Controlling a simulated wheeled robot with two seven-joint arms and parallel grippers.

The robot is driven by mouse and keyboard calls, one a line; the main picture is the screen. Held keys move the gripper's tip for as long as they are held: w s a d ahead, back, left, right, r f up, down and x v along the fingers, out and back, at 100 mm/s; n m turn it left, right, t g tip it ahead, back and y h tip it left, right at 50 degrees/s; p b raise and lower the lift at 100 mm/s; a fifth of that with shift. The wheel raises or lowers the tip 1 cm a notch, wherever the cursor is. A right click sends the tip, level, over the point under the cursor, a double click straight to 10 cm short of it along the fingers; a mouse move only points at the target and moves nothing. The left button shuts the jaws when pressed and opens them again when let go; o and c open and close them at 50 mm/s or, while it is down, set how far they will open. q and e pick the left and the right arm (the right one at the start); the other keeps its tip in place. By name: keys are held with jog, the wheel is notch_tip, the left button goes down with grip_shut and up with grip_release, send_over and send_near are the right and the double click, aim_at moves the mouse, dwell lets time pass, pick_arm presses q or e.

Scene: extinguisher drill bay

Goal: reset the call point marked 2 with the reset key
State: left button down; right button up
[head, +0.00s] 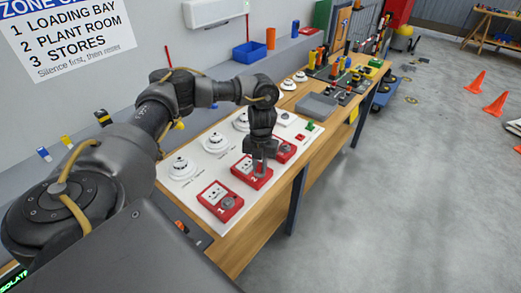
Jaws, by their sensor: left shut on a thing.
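Three red call points are fixed on a white board on the bench. The call point marked 2 (246,178) is the middle one, between the call point marked 1 (219,202) and a third one (286,149) partly behind my gripper. My left gripper (262,165) points down over the call point marked 2, at its far right part. It is shut on the reset key, which is mostly hidden by the fingers. I cannot tell whether the key touches the call point or sits in it. My right gripper is out of view.
White round detectors (182,167) stand on the board (208,166) left of the call points. A grey box (316,106) and several tools lie farther along the bench. A blue bin (249,52) is at the wall. The floor to the right is clear up to orange cones (476,82).

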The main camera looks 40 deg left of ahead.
pick_arm(q)
jog(key=shift+n+p, duration=0.55)
jog(key=shift+n, duration=0.25)
jog(key=shift+n+p, duration=0.9)
jog(key=shift+n, duration=0.2)
jog(key=shift+n+h+p, duration=0.3)
jog(key=shift+n+p, duration=0.75)
jog(key=shift+n, duration=0.05)
jog(key=shift+n+t+p, duration=0.3)
jog(key=shift+n+p, duration=0.8)
jog(key=shift+n, duration=0.1)
